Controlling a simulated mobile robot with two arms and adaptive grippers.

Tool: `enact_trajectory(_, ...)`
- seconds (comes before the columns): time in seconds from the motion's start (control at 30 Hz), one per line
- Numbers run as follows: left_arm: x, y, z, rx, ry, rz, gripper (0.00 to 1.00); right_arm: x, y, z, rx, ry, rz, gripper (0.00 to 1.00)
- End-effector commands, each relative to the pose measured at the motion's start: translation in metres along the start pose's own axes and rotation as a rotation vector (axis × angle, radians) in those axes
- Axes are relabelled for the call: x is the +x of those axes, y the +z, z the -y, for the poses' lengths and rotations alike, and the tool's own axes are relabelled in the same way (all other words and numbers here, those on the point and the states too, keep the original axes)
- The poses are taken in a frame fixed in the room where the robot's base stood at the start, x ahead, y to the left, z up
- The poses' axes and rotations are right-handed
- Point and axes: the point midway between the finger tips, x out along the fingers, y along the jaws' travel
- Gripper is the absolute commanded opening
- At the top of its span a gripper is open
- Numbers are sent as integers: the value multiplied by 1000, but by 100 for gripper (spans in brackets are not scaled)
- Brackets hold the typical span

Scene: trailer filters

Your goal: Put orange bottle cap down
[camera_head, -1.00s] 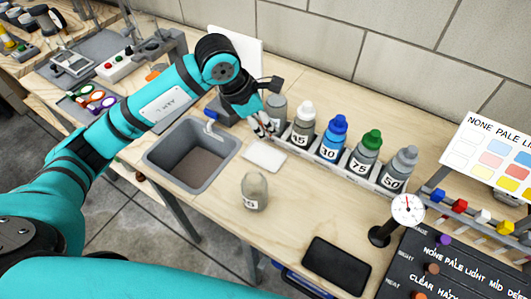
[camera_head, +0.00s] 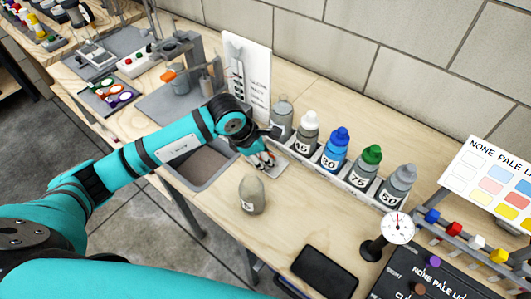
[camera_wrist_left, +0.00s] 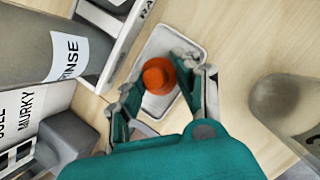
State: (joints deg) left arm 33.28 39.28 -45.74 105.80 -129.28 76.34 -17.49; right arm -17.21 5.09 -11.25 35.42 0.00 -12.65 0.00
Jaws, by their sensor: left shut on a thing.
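The orange bottle cap (camera_wrist_left: 158,74) is between the fingers of my left gripper (camera_wrist_left: 166,88) in the left wrist view. It is over a small white tray (camera_wrist_left: 188,42); whether it touches the tray I cannot tell. A capless translucent grey bottle (camera_head: 252,196) stands upright on the bench in front of the tray. It also shows at the right of the left wrist view (camera_wrist_left: 285,105). My right gripper is not in view.
A rack holds capped bottles with white, blue (camera_head: 335,150), green (camera_head: 367,166) and grey caps right of the tray. A grey RINSE bottle (camera_wrist_left: 40,45) stands close to the gripper. A sink (camera_head: 208,170) is to the left. A black slab (camera_head: 325,270) and a gauge (camera_head: 397,228) are in front.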

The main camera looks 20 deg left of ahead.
Motion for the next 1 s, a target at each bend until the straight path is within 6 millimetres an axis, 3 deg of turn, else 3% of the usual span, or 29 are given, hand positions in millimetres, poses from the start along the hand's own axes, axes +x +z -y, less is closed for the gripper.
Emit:
enact_trajectory(0.3,4,-1,0,1,1,2,14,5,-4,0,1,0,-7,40)
enact_trajectory(0.33,3,-1,0,1,1,2,34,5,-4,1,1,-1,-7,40)
enact_trajectory(0.5,2,-1,0,0,1,1,56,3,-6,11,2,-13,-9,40)
enact_trajectory(0.8,0,0,0,0,0,1,56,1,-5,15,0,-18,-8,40)
enact_trajectory(1.0,-23,0,-2,2,5,3,56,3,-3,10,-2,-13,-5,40)
